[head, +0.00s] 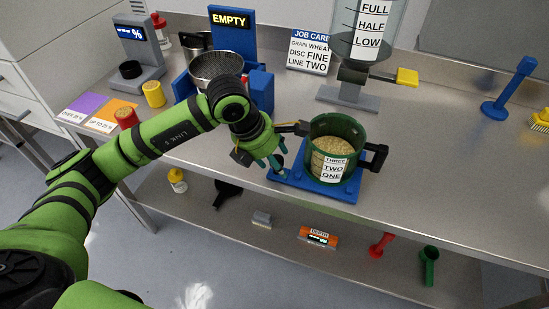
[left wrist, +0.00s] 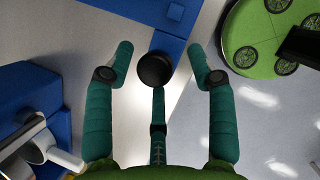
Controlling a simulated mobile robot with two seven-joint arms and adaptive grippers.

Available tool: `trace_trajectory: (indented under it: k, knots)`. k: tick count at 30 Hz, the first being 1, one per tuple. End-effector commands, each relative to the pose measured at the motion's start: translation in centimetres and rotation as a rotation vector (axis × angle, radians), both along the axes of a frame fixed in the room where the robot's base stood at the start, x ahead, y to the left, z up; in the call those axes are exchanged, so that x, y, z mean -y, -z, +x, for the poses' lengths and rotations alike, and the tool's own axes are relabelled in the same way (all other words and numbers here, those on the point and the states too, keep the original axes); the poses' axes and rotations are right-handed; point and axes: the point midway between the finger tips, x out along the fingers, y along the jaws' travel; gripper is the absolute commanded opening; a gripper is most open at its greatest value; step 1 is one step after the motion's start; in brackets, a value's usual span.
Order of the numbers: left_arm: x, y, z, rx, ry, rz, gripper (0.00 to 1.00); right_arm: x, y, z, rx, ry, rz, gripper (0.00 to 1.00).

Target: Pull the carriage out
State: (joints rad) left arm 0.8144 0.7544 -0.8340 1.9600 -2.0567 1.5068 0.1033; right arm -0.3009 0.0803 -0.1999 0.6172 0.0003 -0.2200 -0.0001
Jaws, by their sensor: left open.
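The carriage (head: 310,184) is a blue plate at the bench's front edge. On it stands a green canister (head: 345,122) filled with grain, labelled "THREE TWO ONE", with a black handle at its right. My left gripper (head: 277,167) is open at the carriage's left end, its teal fingers pointing down. In the left wrist view, a round black knob (left wrist: 155,69) lies between the open fingers (left wrist: 158,72), with a gap on either side. Blue carriage parts (left wrist: 164,45) show beyond it. Whether the middle finger touches the knob cannot be told. My right gripper is not in view.
Behind my arm are a blue stand marked "EMPTY" (head: 234,37) and a metal bowl (head: 216,66). A hopper valve with a yellow handle (head: 407,76) stands behind the canister. A lower shelf (head: 350,250) holds several small items. The bench right of the canister is mostly clear.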

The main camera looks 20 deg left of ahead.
Motion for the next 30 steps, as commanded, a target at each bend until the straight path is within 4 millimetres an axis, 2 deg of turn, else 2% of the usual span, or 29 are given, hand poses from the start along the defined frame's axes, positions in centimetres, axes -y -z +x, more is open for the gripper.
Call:
trace_trajectory:
  k: [5, 12, 18, 24, 30]
  knots:
    - [-0.6, -2.0, -0.4, 0.006, 0.000, 0.000, 0.56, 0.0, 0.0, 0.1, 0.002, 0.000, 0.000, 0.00]
    - [-2.0, -6.8, -1.8, 0.008, 0.000, 0.002, 0.56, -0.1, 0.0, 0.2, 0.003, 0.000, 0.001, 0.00]
    - [-2.9, -9.8, -2.8, 0.004, 0.002, 0.001, 0.56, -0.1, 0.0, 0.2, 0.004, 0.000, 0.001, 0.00]
    - [-3.2, -11.0, -3.2, 0.000, 0.001, 0.000, 0.56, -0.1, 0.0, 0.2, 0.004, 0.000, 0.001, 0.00]
    - [-3.2, -11.1, -3.2, 0.000, 0.001, 0.000, 0.56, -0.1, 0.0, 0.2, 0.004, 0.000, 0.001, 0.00]
